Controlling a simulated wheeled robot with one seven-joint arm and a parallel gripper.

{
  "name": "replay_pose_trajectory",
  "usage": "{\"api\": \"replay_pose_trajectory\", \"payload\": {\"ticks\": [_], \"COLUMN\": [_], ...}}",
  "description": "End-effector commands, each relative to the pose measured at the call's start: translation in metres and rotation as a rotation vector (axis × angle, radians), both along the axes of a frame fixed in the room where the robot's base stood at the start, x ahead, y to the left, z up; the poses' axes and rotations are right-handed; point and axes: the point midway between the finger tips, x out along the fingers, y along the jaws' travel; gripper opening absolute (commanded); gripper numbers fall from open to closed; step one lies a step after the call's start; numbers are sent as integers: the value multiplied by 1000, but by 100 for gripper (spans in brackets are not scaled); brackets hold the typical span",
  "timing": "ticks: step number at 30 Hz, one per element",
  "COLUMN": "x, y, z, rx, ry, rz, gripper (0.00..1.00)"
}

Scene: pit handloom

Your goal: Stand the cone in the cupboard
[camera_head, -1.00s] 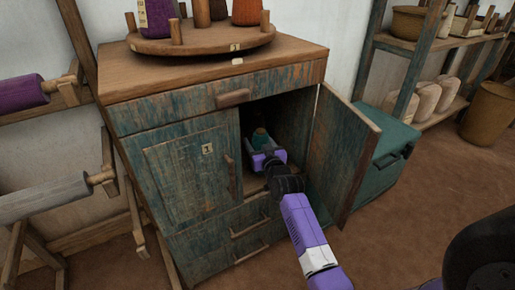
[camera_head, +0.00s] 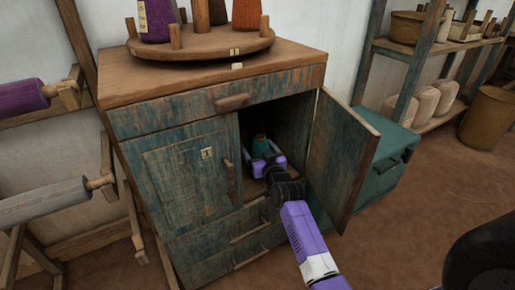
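The cupboard (camera_head: 179,178) is a worn teal wooden cabinet. Its right-hand door (camera_head: 343,158) stands open on a dark compartment. A small teal cone (camera_head: 260,145) is inside the compartment and looks upright. My purple and black gripper (camera_head: 263,152) reaches in through the opening, with its fingertips at the cone's lower part. The gripper body hides the cone's base, so I cannot tell whether it touches the shelf. I cannot tell whether the fingers press on the cone or stand apart from it.
A round wooden stand (camera_head: 201,43) with several cones sits on the cupboard top. The open door is close to the right of my arm. A teal chest (camera_head: 388,160) stands beyond it. Purple (camera_head: 22,97) and grey (camera_head: 42,201) rollers are at the left.

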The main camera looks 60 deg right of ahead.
Motion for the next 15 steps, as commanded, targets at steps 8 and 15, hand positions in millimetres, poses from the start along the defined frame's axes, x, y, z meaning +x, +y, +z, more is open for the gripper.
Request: {"api": "replay_pose_trajectory", "payload": {"ticks": [8, 15], "x": [-38, -69], "y": [36, 65], "z": [2, 4], "rx": [4, 3], "ry": [3, 3], "rz": [1, 1], "gripper": [82, 82]}}
